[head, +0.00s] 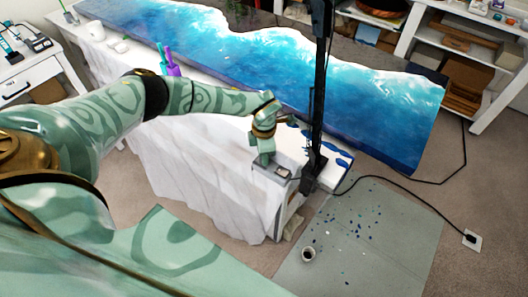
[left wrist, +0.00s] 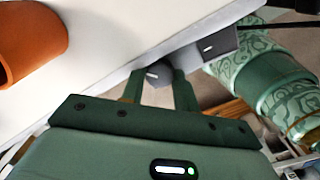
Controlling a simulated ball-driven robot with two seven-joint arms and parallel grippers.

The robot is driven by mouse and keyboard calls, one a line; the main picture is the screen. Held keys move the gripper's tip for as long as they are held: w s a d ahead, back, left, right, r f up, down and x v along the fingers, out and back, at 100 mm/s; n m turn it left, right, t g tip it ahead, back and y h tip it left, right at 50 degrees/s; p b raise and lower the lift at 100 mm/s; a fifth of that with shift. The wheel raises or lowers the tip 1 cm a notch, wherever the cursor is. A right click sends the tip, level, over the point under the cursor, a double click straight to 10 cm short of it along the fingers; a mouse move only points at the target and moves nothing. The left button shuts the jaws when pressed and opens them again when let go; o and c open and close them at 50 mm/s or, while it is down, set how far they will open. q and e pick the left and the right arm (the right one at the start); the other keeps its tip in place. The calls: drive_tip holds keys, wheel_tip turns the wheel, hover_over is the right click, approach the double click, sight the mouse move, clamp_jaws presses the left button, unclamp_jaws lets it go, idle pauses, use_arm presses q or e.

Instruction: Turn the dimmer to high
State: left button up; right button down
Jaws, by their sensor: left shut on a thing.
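The dimmer (head: 284,173) is a small grey box at the near end of the white-draped table. In the left wrist view, its dark knob (left wrist: 158,73) with a white pointer line sits between my two fingertips. A grey box face with a white mark (left wrist: 210,48) shows beside the knob. My left gripper (head: 265,159) comes down on the dimmer from above; it also shows in the left wrist view (left wrist: 160,88), shut on the knob. In the head view the gripper hides the knob. The knob's exact setting cannot be told. My right gripper is not in view.
A black post (head: 318,95) stands right beside the dimmer at the table corner. A blue-and-white resin slab (head: 290,65) lies behind. A black cord runs to a floor outlet (head: 472,239). A grey mat (head: 375,255) with blue spots and a small cup (head: 308,254) lies on the floor.

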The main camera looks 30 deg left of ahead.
use_arm(q)
drive_tip(key=shift+w+m, duration=0.1)
drive_tip(key=shift+m, duration=1)
drive_tip(key=o, duration=0.7)
wheel_tip(320, 180, up, 16)
drive_tip(key=p, duration=0.2)
drive_tip(key=shift+r, duration=0.15)
